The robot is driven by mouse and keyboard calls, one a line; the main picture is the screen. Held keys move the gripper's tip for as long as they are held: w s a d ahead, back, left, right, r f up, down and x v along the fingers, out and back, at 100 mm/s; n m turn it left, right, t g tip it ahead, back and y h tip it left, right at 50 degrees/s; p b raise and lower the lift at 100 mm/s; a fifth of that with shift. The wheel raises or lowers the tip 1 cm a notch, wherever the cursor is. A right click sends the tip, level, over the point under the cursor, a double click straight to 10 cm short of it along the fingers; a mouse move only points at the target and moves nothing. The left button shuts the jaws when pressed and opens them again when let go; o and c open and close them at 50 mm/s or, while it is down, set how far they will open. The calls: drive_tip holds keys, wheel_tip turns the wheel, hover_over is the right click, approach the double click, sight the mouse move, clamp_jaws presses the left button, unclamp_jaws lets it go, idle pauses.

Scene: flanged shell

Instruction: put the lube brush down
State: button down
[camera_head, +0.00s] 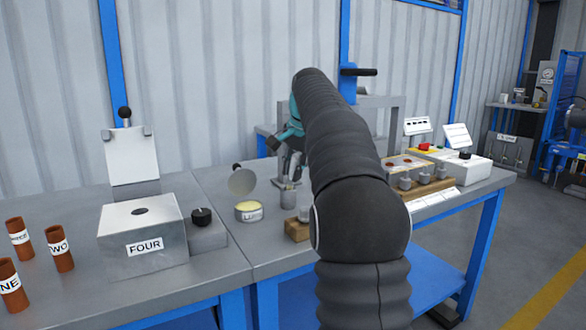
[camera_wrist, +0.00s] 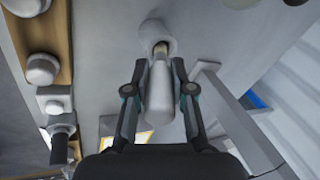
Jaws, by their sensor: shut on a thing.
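My gripper (camera_wrist: 159,72) is shut on the lube brush (camera_wrist: 159,95), a pale grey handle running lengthwise between the two fingers in the wrist view. Its narrow beige end meets the mouth of a small grey cup (camera_wrist: 155,30); I cannot tell how deep it reaches inside. In the head view my gripper (camera_head: 291,158) is just above the same metal cup (camera_head: 288,198) on the bench, and the brush is mostly hidden by the fingers and arm. The open lube tin (camera_head: 249,211), with yellow content, stands left of the cup.
A round grey disc (camera_head: 242,181) stands behind the tin. A wooden block with knobs (camera_wrist: 40,72) lies beside the cup in the wrist view. A box marked FOUR (camera_head: 142,243) and brown labelled tubes (camera_head: 59,248) are left. Trays and a white control box (camera_head: 466,168) are right.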

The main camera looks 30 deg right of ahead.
drive_tip(key=shift+f, duration=0.15)
drive_tip(key=c, duration=1)
unclamp_jaws()
drive_tip(key=shift+r, duration=0.55)
drive_tip(key=p+v, duration=0.2)
drive_tip(key=v, duration=1)
drive_tip(key=shift+p, duration=0.3)
